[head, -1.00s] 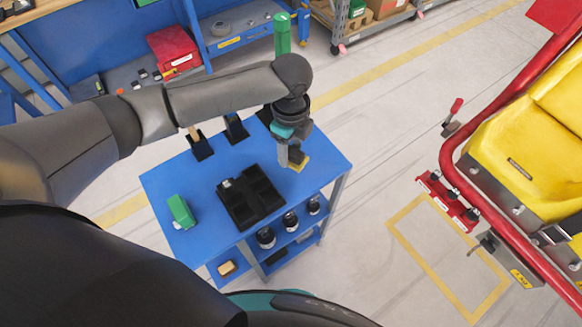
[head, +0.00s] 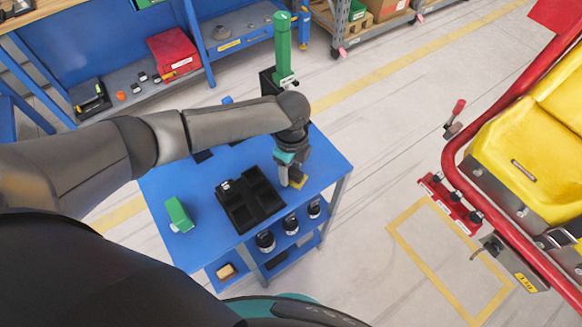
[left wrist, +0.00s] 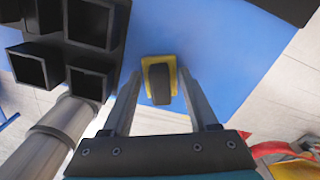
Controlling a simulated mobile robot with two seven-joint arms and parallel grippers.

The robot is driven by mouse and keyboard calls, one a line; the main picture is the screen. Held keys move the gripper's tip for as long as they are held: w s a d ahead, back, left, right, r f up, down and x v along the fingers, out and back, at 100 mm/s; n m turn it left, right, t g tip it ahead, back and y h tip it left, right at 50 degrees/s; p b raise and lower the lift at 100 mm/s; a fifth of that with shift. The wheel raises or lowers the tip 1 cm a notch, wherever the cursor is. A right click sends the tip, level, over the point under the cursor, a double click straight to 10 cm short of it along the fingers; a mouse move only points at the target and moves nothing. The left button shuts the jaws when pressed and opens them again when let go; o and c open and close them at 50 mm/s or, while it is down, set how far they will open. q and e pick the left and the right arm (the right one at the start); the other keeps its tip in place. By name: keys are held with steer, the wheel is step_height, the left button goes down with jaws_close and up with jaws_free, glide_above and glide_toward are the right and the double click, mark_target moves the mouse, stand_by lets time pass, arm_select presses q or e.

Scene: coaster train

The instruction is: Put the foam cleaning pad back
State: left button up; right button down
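The foam cleaning pad (head: 299,183), yellow with a dark grip block, is at the right part of the blue table, right of the black compartment tray (head: 238,213). My left gripper (head: 291,180) is low over it and partly hides it in the head view. In the left wrist view the pad's yellow base (left wrist: 158,62) shows against the blue tabletop. Its dark block stands between the two fingers (left wrist: 160,76), with a narrow gap on each side, so the gripper is open. Whether the pad lies fully flat is hard to tell. My right gripper is not in view.
A green object (head: 179,214) sits at the table's left. Black cylindrical items (head: 265,240) stand on the lower shelf. A green cylinder (head: 282,45) rises behind the table. Black square-mouthed compartments (left wrist: 92,22) are close left of the gripper. Red-railed yellow seats (head: 500,150) stand right.

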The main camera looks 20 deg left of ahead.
mark_target(291, 170)
arm_select(q)
steer(key=o, duration=0.3)
steer(key=shift+o, duration=0.2)
step_height(291, 170, up, 12)
steer(key=p, duration=0.1)
steer(key=shift+p, duration=0.4)
